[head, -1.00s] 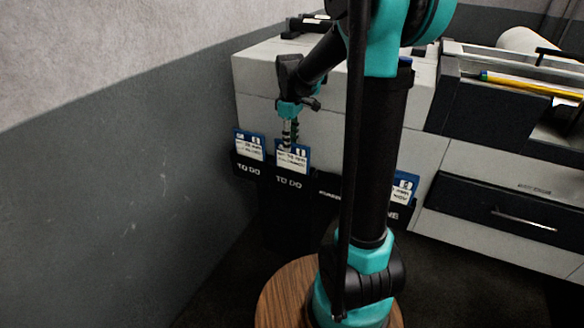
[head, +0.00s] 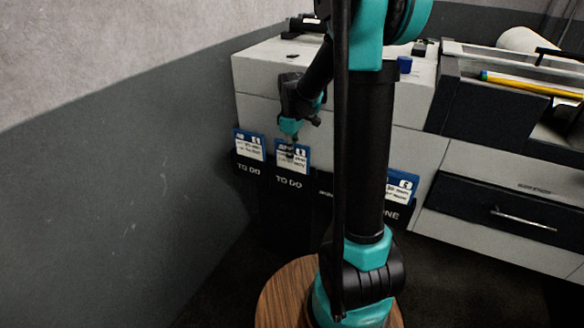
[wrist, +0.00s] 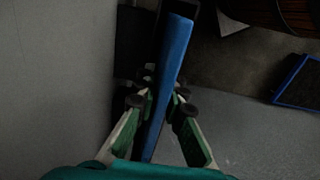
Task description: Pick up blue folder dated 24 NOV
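In the head view, a blue folder with a white label (head: 292,161) stands upright in the second black TO DO holder from the left. Another blue folder (head: 249,151) stands in the TO DO holder at the far left, and a third (head: 402,187) in the holder at right, partly behind my arm. The dates are too small to read. My gripper (head: 291,150) points down at the top of the second folder. In the wrist view, my fingers (wrist: 163,88) straddle a blue folder (wrist: 176,50), one on each side. They look open, though contact is hard to judge.
The black holders (head: 289,195) hang on the front of a grey cabinet (head: 262,75). A grey wall (head: 110,190) is close on the left. A drawer (head: 500,215) and a pencil (head: 530,87) are at right.

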